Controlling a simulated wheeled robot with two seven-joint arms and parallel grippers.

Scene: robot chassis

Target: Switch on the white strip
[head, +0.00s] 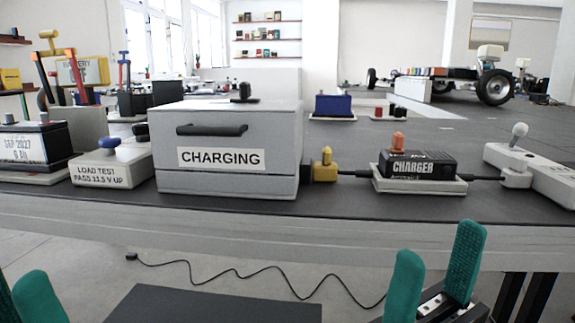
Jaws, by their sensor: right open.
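The white strip (545,180) lies at the right end of the bench and runs out of the right edge of the view. A pale round-headed knob (519,131) on a short stem stands up at its left end, leaning slightly right. I cannot tell whether the strip is on. My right gripper (437,270) is open and empty, in front of the bench edge, lower than and to the left of the strip. My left gripper (22,298) is at the bottom left corner, partly cut off, away from the strip.
A black charger (417,166) on a pale base, with an orange knob, is cabled to the strip. Left of it are a yellow plug (325,168), a grey CHARGING box (225,177) and a load tester (100,172). The bench edge (400,222) lies before my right gripper.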

